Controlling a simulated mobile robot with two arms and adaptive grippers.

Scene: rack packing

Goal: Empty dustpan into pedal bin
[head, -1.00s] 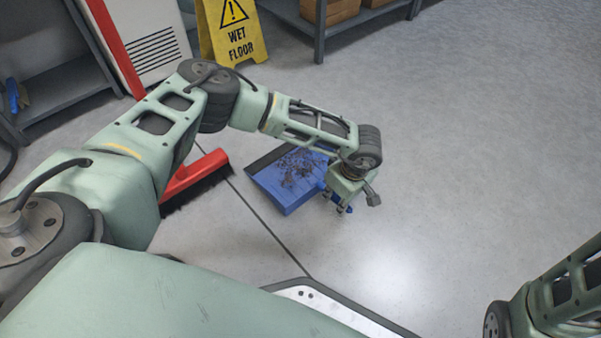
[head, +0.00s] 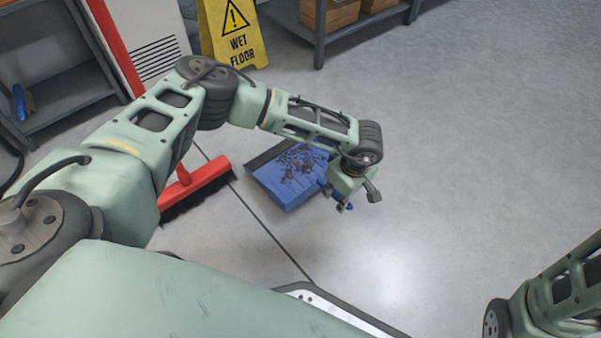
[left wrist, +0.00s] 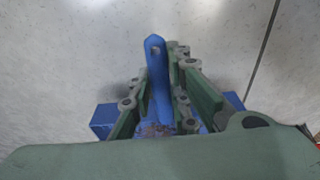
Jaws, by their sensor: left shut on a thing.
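A blue dustpan (head: 287,194) with dark debris (head: 302,163) heaped on it is in the middle of the head view, just above or on the floor; I cannot tell which. My left gripper (head: 344,204) is at its right side, over the handle. In the left wrist view the blue handle (left wrist: 155,70) runs between the two fingers, and my left gripper (left wrist: 160,105) is shut on it. The pan's body is mostly hidden there behind my wrist. No pedal bin can be made out. My right arm shows at the lower right, but its gripper is out of view.
A red broom (head: 195,186) with black bristles rests on the floor left of the dustpan. A yellow wet floor sign (head: 232,32) stands behind, next to a grey shelf (head: 320,37) with boxes. Open floor lies to the right.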

